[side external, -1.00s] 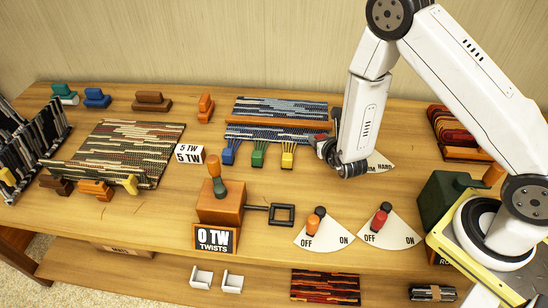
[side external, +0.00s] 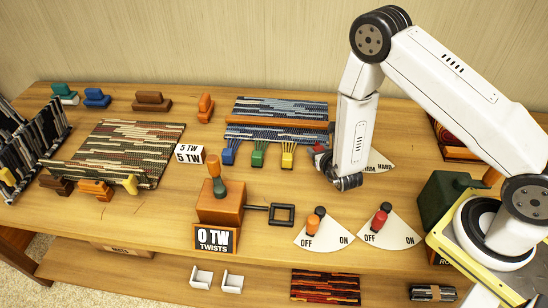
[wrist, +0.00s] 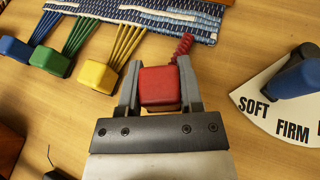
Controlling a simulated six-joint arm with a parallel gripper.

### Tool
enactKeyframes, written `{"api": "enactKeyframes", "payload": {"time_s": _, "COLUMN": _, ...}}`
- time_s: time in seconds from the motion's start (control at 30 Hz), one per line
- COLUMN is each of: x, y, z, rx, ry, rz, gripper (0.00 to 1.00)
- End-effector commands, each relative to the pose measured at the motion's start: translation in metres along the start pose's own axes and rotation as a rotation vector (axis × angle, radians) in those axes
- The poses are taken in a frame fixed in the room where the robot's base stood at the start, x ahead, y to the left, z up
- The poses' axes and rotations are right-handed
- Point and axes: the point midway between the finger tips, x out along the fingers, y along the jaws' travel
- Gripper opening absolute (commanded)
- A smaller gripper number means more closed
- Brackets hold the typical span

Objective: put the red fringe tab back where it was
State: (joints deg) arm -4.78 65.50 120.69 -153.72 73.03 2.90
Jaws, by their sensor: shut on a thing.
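The red fringe tab (wrist: 160,88) is a red block between the two grey fingers of my gripper (wrist: 160,75), which is shut on it. A twisted red cord (wrist: 183,47) runs from the tab to the edge of the blue woven mat (wrist: 150,18). In the side view the red tab (side external: 319,147) shows just left of my gripper (side external: 325,158), at the right end of the tab row. The yellow tab (wrist: 99,77), green tab (wrist: 50,61) and blue tab (wrist: 15,52) lie to its left with straight, untwisted strands. Whether the red tab touches the table is unclear.
A SOFT/FIRM/HARD dial (wrist: 285,95) with a blue knob (wrist: 297,77) is close on the right. An orange block marked 0 TWISTS (side external: 219,207) and two OFF/ON dials (side external: 325,232) (side external: 389,230) stand in front. Bare table lies between.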

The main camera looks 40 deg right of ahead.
Motion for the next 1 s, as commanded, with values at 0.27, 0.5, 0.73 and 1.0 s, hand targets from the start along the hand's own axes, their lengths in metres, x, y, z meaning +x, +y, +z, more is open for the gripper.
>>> {"api": "enactKeyframes", "payload": {"time_s": 0.27, "x": 0.007, "y": 0.0, "z": -0.019, "rx": -0.001, "ry": 0.002, "rz": 0.0, "gripper": 0.0}}
{"api": "enactKeyframes", "payload": {"time_s": 0.5, "x": 0.013, "y": 0.0, "z": -0.032, "rx": 0.0, "ry": 0.0, "rz": 0.0, "gripper": 0.0}}
{"api": "enactKeyframes", "payload": {"time_s": 0.73, "x": 0.013, "y": 0.0, "z": -0.032, "rx": 0.0, "ry": 0.0, "rz": 0.0, "gripper": 0.0}}
{"api": "enactKeyframes", "payload": {"time_s": 1.0, "x": 0.014, "y": 0.0, "z": -0.035, "rx": 0.0, "ry": 0.0, "rz": 0.0, "gripper": 0.59}}
